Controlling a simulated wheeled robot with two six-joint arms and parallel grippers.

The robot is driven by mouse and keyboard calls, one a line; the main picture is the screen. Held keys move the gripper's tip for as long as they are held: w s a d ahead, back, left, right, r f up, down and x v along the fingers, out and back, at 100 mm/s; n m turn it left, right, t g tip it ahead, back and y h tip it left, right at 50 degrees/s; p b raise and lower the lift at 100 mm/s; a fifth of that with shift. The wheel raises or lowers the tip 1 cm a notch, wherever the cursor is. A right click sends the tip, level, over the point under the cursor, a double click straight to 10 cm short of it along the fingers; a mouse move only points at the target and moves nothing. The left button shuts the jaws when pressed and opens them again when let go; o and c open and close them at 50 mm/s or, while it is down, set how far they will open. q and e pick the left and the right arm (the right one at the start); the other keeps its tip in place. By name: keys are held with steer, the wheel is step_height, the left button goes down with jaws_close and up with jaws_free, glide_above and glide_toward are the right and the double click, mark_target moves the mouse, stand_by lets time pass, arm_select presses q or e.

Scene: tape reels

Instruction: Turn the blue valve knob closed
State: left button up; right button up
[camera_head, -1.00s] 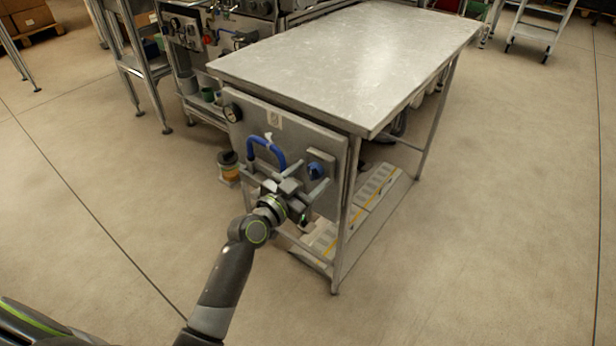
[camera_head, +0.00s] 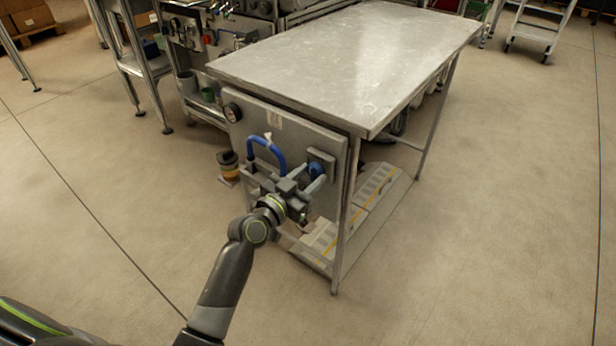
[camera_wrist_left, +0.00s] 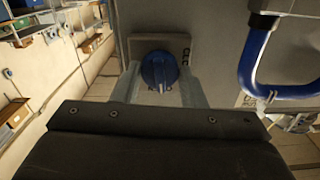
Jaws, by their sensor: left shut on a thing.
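The blue valve knob (camera_head: 316,170) sits on a grey square plate on the upright panel (camera_head: 300,143) at the table's end. In the left wrist view the knob (camera_wrist_left: 159,68) lies between my two fingers, and a pale mark on it points toward the bottom of the picture. My left gripper (camera_head: 313,175) is shut on the knob, with a finger on either side; it also shows in the left wrist view (camera_wrist_left: 158,82). The lettering on the plate is partly hidden. My right gripper is not in view.
A blue hose (camera_head: 268,145) loops out of the panel just left of my gripper. A pressure gauge (camera_head: 232,112) is at the panel's upper left. The metal table top (camera_head: 350,55) overhangs above and is bare. The floor to the right is clear.

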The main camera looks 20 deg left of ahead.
arm_select(q)
steer(key=n, duration=0.4)
steer(key=shift+p, duration=0.35)
steer(key=shift+n, duration=1.1)
steer(key=n+p, duration=0.1)
steer(key=n, duration=0.1)
steer(key=shift+n, duration=0.4)
steer(key=shift+r+n+p, duration=0.1)
steer(key=shift+n+p, duration=0.25)
steer(key=shift+n, duration=0.55)
steer(key=n+p, duration=0.1)
steer(key=n, duration=0.5)
steer(key=shift+p, duration=0.35)
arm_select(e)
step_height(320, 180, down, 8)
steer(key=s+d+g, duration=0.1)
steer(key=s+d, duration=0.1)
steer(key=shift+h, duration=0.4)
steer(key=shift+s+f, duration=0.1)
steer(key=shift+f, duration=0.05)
arm_select(q)
steer(key=o, duration=1)
